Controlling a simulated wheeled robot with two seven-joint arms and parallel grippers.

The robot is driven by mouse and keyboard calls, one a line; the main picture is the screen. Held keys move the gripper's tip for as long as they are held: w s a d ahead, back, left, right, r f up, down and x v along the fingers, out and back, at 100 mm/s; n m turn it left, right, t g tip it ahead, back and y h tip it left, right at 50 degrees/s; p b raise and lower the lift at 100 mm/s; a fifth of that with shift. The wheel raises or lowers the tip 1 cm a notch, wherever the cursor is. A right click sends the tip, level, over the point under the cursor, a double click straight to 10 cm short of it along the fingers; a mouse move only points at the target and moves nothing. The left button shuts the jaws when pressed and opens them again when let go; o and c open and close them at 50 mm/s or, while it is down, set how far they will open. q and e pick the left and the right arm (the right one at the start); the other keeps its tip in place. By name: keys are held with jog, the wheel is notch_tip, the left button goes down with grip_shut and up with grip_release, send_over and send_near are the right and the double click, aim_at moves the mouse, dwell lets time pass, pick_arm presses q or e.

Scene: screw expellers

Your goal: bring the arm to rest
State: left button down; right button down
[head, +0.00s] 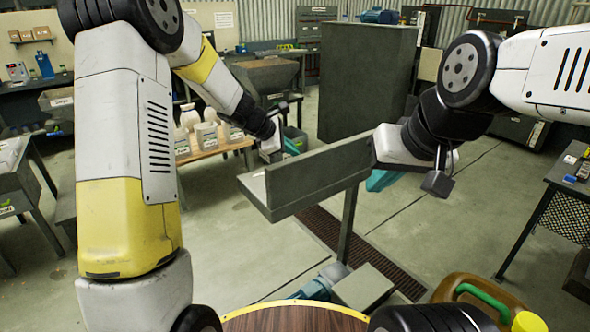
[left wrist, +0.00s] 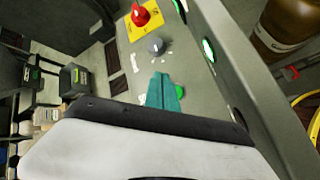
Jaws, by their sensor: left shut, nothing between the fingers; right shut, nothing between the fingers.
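My left arm reaches in from the left and bends down to the far side of a grey panel (head: 325,178) on a post. My left gripper (head: 291,147) is shut and empty at the panel's far edge, partly hidden. In the left wrist view its teal fingers (left wrist: 165,92) are together in front of the panel face, by a green button (left wrist: 181,92). I cannot tell whether they touch it. My right arm comes in from the right. My right gripper (head: 381,180) is shut and empty just right of the panel, with its teal fingers partly hidden behind the wrist.
The panel face carries a red knob (left wrist: 141,14) on a yellow plate and a grey knob (left wrist: 156,45). A tall grey cabinet (head: 365,80) stands behind.

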pick_arm(q)
jog(key=s+a+r+m, duration=0.4)
jog(key=s+r+m, duration=0.65)
jog(key=s, duration=0.55)
jog(key=s+a+m+y, duration=0.2)
jog(key=s+a+m, duration=0.1)
jog(key=s, duration=0.6)
jog(key=s+a+r+m+y, duration=0.1)
jog(key=s+a+m, duration=0.3)
jog(key=s, duration=0.6)
jog(key=shift+a+r+y, duration=0.3)
jog(key=shift+a+y, duration=0.5)
jog(key=shift+a, duration=0.45)
jog(key=shift+m, duration=0.25)
